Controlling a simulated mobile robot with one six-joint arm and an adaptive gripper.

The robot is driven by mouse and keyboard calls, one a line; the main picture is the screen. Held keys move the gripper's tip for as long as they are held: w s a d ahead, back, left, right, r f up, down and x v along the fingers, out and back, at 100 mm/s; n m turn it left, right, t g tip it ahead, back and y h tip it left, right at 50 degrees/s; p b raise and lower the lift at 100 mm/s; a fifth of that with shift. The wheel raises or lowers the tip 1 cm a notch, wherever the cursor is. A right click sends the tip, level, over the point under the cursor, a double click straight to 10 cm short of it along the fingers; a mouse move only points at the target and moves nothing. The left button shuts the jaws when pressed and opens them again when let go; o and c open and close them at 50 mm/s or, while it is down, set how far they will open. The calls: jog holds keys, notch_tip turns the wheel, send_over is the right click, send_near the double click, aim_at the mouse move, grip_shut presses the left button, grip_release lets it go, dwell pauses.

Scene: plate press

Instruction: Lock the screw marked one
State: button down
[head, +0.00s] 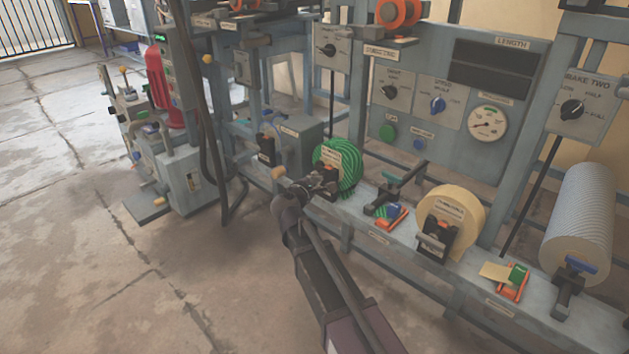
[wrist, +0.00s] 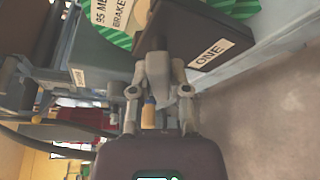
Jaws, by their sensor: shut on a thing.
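The screw marked one shows in the wrist view as a grey handle (wrist: 157,72) in front of a dark block (wrist: 186,27) with a white label reading ONE (wrist: 211,55). My gripper (wrist: 158,92) has a finger on either side of the handle and is shut on it. In the head view my gripper (head: 318,187) is at the front of the green striped spool (head: 350,170) on the bench, and it hides most of the screw there. I cannot tell how far the screw is turned.
To the right along the bench stand a black crank (head: 402,182), a cream spool (head: 467,212) and a large grey ribbed roll (head: 582,215). A grey box (head: 300,140) stands left of the green spool. The floor (head: 130,290) at the front left is clear.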

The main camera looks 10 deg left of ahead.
jog(key=shift+w, duration=0.1)
jog(key=c, duration=0.6)
grip_release()
jog(key=shift+r+n+g+p, duration=0.1)
jog(key=shift+n+g+p, duration=0.2)
jog(key=shift+n+p, duration=0.1)
jog(key=shift+a+n+g+h+p, duration=0.1)
jog(key=shift+n+g+h+p, duration=0.8)
jog(key=shift+n, duration=0.7)
jog(key=shift+s+r+p, duration=0.2)
jog(key=shift+s+p, duration=0.15)
jog(key=p+v, duration=0.4)
jog(key=v, duration=0.9)
jog(key=shift+s+f, duration=0.1)
